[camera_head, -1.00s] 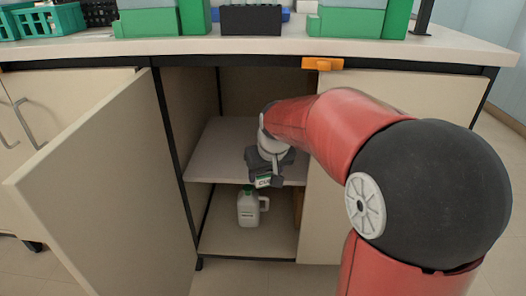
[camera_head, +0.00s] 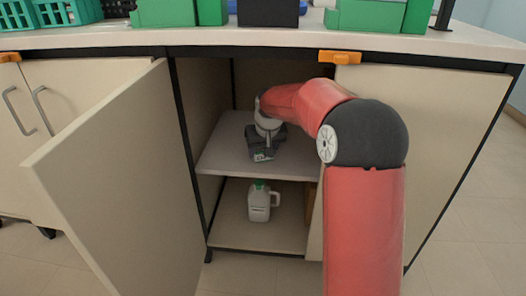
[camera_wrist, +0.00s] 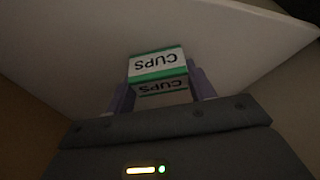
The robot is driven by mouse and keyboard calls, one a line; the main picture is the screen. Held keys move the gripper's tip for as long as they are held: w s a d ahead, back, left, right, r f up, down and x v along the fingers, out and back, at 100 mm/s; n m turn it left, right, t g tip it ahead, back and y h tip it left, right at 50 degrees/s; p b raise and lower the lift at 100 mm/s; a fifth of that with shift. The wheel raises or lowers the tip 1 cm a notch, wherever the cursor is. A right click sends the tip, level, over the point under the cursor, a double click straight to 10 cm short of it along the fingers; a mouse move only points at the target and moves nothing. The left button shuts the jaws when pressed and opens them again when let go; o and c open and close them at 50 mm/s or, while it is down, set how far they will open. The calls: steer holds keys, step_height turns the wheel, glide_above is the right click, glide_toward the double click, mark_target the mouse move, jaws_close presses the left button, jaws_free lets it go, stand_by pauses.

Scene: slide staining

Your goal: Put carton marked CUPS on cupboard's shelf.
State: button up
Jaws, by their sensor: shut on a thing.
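The carton marked CUPS (camera_wrist: 157,65) is white with a green stripe and sits between my gripper's fingers in the wrist view. It also shows small in the head view (camera_head: 263,156), below the jaws. My gripper (camera_head: 264,150) is shut on the carton, inside the open cupboard over its shelf (camera_head: 223,148). In the wrist view my gripper (camera_wrist: 160,88) has a finger on each side of the carton. The shelf fills much of the wrist view behind the carton. I cannot tell whether the carton touches the shelf.
The cupboard's left door (camera_head: 120,185) stands wide open. A white jug (camera_head: 260,203) stands on the cupboard floor below the shelf. An orange latch (camera_head: 340,57) is at the worktop's edge. The shelf's left part is clear.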

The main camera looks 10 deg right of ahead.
steer(key=o, duration=1)
steer(key=shift+f, duration=0.1)
steer(key=shift+s+r, duration=0.15)
steer(key=shift+r, duration=0.45)
steer(key=v, duration=0.2)
steer(key=p+v, duration=0.1)
steer(key=v, duration=0.1)
steer(key=shift+s+d+r, duration=0.1)
steer(key=shift+s+r, duration=0.1)
steer(key=shift+s, duration=0.35)
steer(key=shift+m+t, duration=0.5)
steer(key=shift+t, duration=0.1)
steer(key=s, duration=1.1)
steer(key=s+r, duration=0.1)
steer(key=s, duration=2.3)
steer(key=shift+r, duration=0.15)
